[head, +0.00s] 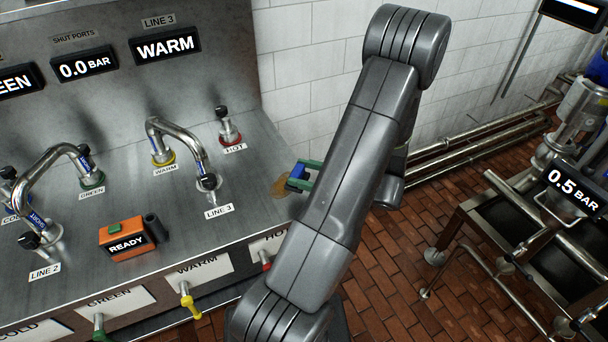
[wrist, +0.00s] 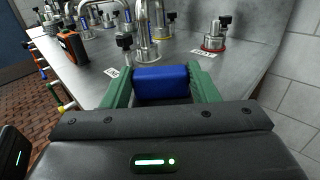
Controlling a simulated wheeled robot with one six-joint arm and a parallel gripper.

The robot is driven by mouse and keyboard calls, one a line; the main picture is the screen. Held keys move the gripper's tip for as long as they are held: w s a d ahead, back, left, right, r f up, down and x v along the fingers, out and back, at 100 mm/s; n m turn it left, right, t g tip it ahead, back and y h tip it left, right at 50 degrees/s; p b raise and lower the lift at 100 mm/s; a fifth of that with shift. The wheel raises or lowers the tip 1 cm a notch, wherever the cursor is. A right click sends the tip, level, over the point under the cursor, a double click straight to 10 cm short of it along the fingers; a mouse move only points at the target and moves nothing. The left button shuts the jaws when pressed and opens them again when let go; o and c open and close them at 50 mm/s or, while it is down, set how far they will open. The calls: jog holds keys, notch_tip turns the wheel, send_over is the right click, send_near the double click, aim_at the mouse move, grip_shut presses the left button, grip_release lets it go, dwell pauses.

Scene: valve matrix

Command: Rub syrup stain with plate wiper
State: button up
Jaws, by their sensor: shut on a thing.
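My gripper (head: 302,178) has green fingers and is shut on the blue plate wiper (head: 296,171). In the wrist view the wiper (wrist: 162,84) sits between both green fingers (wrist: 163,88). The syrup stain (head: 282,188) is an amber patch on the steel worktop (head: 252,215), near its right edge. The wiper is at the stain's upper right side in the head view and overlaps part of it. I cannot tell if it touches the worktop. My arm hides part of the gripper. The stain cannot be seen in the wrist view.
The HOT port (head: 229,127) stands behind and left of the wiper. A bent pipe (head: 182,138) joins the WARM and LINE 3 ports. An orange READY box (head: 127,237) stands on the worktop's left part. A tiled wall (head: 310,75) rises behind.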

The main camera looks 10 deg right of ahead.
jog(key=shift+r+p, duration=0.3)
jog(key=shift+r, duration=0.45)
jog(key=shift+r, duration=0.1)
jog(key=shift+r+p, duration=1.3)
jog(key=shift+r, duration=0.2)
jog(key=shift+f, duration=0.1)
